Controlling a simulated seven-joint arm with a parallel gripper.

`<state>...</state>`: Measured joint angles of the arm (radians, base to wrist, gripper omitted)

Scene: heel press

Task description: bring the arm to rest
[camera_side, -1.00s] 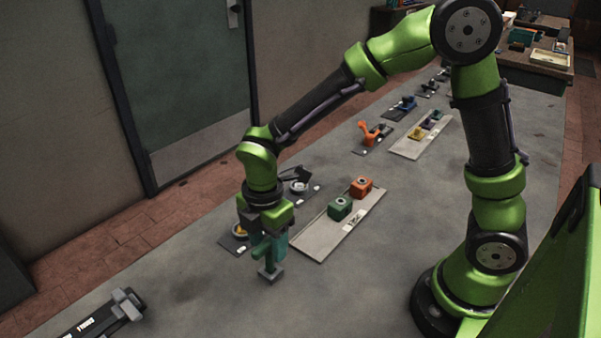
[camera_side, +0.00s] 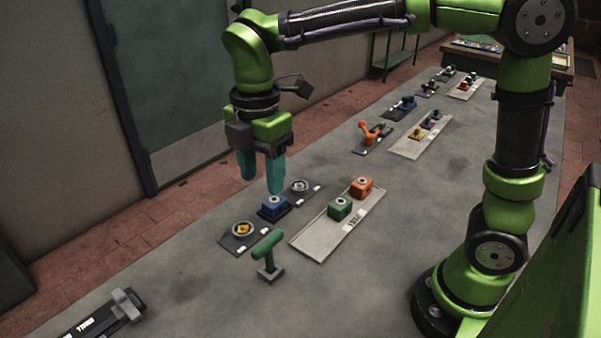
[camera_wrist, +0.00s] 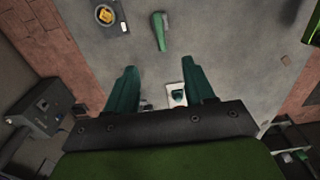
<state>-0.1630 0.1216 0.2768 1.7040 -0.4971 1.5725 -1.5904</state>
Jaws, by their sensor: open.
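My gripper (camera_side: 261,185), with its two teal fingers apart and nothing between them, hangs high above the table. Its fingers also show spread in the wrist view (camera_wrist: 160,82). A green T-shaped tool (camera_side: 267,245) stands upright on a small grey base on the table, below and apart from the gripper. In the wrist view the green tool (camera_wrist: 158,30) lies ahead of the fingertips. A blue block (camera_side: 273,207) sits on a dark plate below the fingers.
A round dish with a yellow piece (camera_side: 243,229) is on the dark plate. Green (camera_side: 340,208) and orange (camera_side: 361,187) blocks stand on a pale tray (camera_side: 322,236). A dark fixture (camera_side: 108,314) is at the front left. The table front is largely clear.

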